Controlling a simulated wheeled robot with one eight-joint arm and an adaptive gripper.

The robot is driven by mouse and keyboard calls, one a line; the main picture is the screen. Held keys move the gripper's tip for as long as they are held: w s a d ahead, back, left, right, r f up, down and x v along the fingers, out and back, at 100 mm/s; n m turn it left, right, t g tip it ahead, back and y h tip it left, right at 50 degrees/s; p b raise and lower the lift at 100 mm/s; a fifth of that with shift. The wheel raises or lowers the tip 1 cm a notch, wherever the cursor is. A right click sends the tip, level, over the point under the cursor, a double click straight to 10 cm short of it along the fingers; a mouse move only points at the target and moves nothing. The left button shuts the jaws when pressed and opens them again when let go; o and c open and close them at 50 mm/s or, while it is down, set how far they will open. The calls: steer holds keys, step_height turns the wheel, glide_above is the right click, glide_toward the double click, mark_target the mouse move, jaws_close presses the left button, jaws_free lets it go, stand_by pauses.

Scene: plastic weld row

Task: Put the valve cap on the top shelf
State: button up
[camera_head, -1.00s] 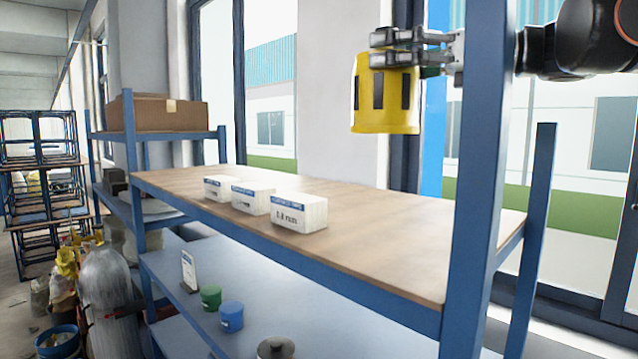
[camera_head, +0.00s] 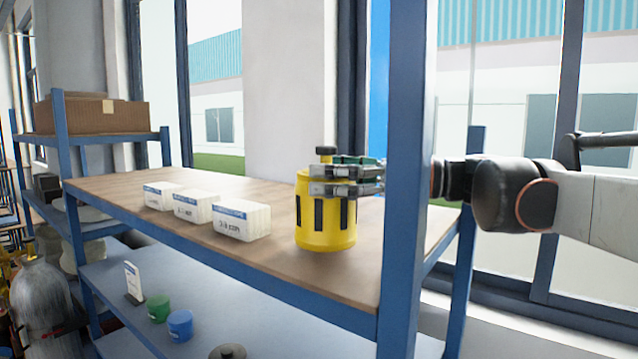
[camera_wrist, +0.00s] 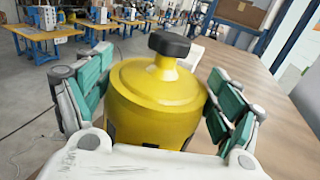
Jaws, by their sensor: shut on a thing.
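The valve cap (camera_head: 325,222) is a yellow cylinder with dark slots in its side and a black knob on top. My gripper (camera_head: 345,178) is shut on it near its upper part, reaching in from the right past the blue shelf post. The cap is upright, over the near right part of the wooden top shelf (camera_head: 290,262). Its base looks at or very close to the boards; I cannot tell if it touches. In the wrist view the cap (camera_wrist: 157,95) sits between both green-padded fingers (camera_wrist: 155,100).
Three white labelled boxes (camera_head: 241,220) stand in a row left of the cap. The blue post (camera_head: 405,170) stands close to my arm. Behind the boxes the boards are clear. A lower shelf (camera_head: 215,310) holds green and blue tubs and a sign.

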steer(key=shift+f, duration=0.95)
steer(key=o, duration=1.1)
steer(key=shift+f, duration=0.15)
